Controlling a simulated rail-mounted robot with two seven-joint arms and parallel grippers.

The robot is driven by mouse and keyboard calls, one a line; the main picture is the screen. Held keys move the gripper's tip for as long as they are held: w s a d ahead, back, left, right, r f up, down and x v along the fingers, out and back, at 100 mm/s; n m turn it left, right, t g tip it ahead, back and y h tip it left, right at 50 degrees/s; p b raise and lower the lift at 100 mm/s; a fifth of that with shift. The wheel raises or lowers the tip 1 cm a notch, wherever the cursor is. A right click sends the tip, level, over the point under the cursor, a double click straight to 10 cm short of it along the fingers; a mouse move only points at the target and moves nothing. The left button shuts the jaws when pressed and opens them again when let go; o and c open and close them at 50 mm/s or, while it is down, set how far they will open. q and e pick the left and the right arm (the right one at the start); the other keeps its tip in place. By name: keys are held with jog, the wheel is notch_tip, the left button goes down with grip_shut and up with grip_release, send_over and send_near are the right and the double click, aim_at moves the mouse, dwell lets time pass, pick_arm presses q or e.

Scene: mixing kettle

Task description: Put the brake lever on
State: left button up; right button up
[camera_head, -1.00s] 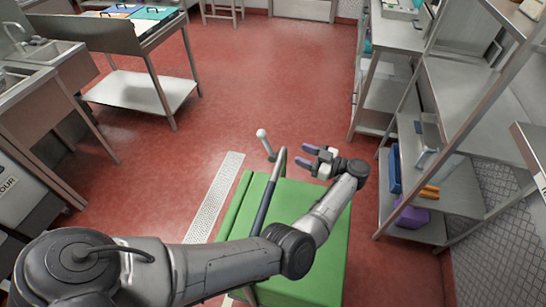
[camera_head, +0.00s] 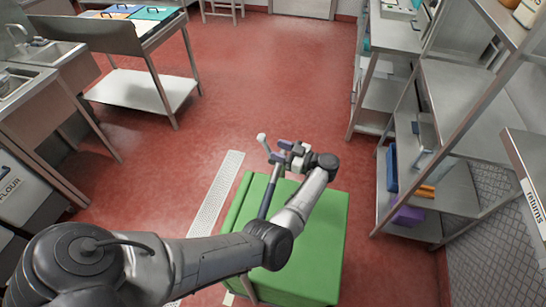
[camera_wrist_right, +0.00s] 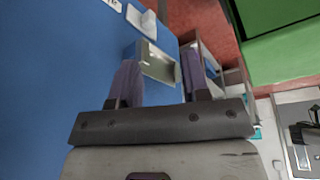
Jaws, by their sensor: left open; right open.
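A short lever with a pale knob (camera_head: 262,138) stands up past the far end of the green cart (camera_head: 310,233) in the head view. I take it to be the brake lever. A small gap seems to separate fingertips and lever. The top of a dark-gripped handle bar (camera_head: 267,200) is partly hidden by this gripper; I cannot tell whether they touch. My right gripper (camera_wrist_right: 160,80) is open and empty in the right wrist view.
A shelf rack (camera_head: 455,185) with blue and purple bins stands to the right. A sink counter (camera_head: 40,85) and steel table (camera_head: 140,90) are on the left. Red floor (camera_head: 260,70) beyond the lever is clear. A blue panel (camera_wrist_right: 60,90) fills the right wrist view's left.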

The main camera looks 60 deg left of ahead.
aim_at(268, 146)
pick_arm(q)
jog(key=p+x, duration=0.1)
jog(key=x, duration=0.4)
jog(key=shift+a, duration=0.1)
jog(key=shift+s+a, duration=0.1)
